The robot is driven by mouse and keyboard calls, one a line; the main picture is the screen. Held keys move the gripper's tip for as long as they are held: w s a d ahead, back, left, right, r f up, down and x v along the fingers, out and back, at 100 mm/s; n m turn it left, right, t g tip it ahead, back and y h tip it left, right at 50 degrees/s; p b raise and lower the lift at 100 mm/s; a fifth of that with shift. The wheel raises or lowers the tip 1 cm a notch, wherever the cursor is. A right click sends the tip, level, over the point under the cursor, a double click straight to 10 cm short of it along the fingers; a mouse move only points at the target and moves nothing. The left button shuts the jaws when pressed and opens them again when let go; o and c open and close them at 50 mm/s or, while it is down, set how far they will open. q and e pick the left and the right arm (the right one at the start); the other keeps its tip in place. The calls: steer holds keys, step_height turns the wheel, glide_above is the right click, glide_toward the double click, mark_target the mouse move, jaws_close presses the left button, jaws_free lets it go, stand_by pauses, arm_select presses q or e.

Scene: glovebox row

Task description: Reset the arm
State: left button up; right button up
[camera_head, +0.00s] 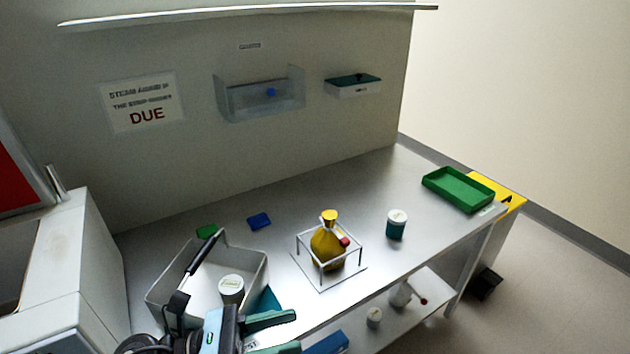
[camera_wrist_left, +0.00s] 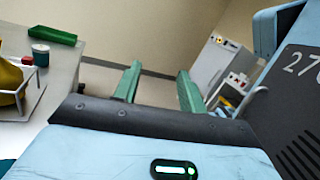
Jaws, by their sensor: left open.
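My left gripper (camera_head: 284,335) shows at the bottom of the head view, in front of the bench and beside the grey bin. Its two green fingers are apart with nothing between them. In the left wrist view the fingers (camera_wrist_left: 157,88) are also spread and empty, with wall and floor beyond them. My right gripper is in neither view.
The steel bench (camera_head: 375,180) holds a grey bin (camera_head: 256,268) with a white-lidded jar (camera_head: 231,288), a yellow bag (camera_head: 325,247) in a wire stand, a teal jar (camera_head: 396,228) and a green tray (camera_head: 459,189). A lower shelf (camera_head: 395,327) holds small containers.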

arm_select(q)
steer(key=w+a+f+n+t+y, duration=0.2)
steer(key=a+f+n+t+y, duration=0.3)
steer(key=n, duration=1)
steer(key=w+a+f+n+t+y, duration=0.2)
steer(key=a+f+n+t+y, duration=0.4)
steer(key=n, duration=0.8)
steer(key=s+a+f+n+g+y, duration=0.2)
steer(key=s+f+n+y, duration=0.1)
steer(key=s+f+n, duration=0.4)
steer(key=s+a+f+n+g+y, duration=0.2)
steer(key=s+f+n+g+y, duration=0.1)
steer(key=s+f+n, duration=0.5)
step_height(320, 180, down, 7)
steer(key=n, duration=0.3)
steer(key=shift+s+a+n, duration=0.2)
steer(key=shift+a+n, duration=0.1)
